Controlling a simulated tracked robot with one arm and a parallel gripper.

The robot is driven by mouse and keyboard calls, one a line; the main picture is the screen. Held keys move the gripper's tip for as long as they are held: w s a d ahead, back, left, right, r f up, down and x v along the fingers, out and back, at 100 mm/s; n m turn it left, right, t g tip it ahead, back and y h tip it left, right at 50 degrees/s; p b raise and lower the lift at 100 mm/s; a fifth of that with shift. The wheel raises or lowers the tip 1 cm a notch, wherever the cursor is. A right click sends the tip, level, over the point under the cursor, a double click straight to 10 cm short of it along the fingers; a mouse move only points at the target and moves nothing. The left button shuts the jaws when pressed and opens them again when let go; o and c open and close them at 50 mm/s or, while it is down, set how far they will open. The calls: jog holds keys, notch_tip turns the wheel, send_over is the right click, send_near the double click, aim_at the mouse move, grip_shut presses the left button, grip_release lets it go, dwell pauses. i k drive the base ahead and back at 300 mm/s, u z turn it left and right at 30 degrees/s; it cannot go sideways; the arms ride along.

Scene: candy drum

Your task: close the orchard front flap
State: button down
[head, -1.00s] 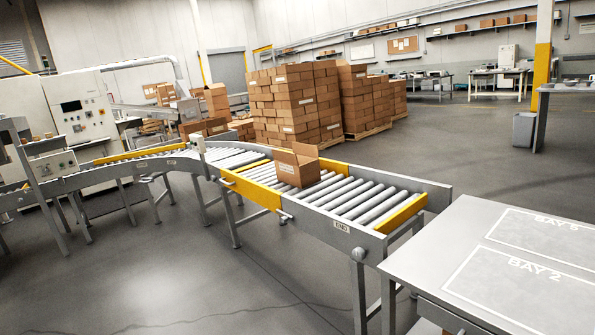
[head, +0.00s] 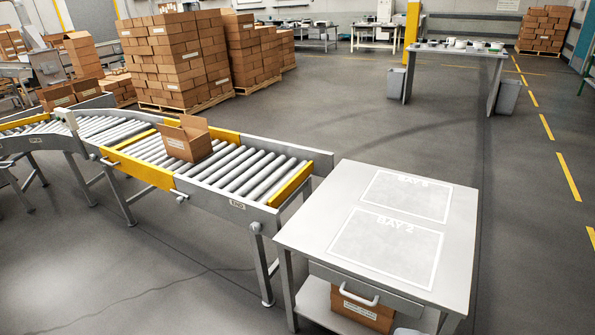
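One open cardboard box (head: 186,146) stands on the roller conveyor (head: 248,172), just past the yellow side plate. My gripper is not in view.
The grey table (head: 320,225) with empty areas marked BAY 5 and BAY 2 stands at the conveyor's right end. Stacked boxes on pallets (head: 178,60) stand behind the conveyor. Open floor (head: 110,270) lies in front and at right.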

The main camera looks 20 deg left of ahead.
aim_at(187, 120)
jog(key=u, duration=0.55)
jog(key=i, duration=0.95)
jog(key=u, duration=1.2)
jog(key=i, duration=1.4)
jog(key=u, duration=0.25)
jog(key=i, duration=1.35)
jog(key=z, duration=0.65)
jog(key=i, duration=1.2)
jog(key=z, duration=1.1)
jog(key=i, duration=0.65)
jog(key=z, duration=0.35)
jog(key=k, duration=0.9)
jog(key=z, duration=0.25)
jog(key=i, duration=0.35)
jog(key=u, duration=0.1)
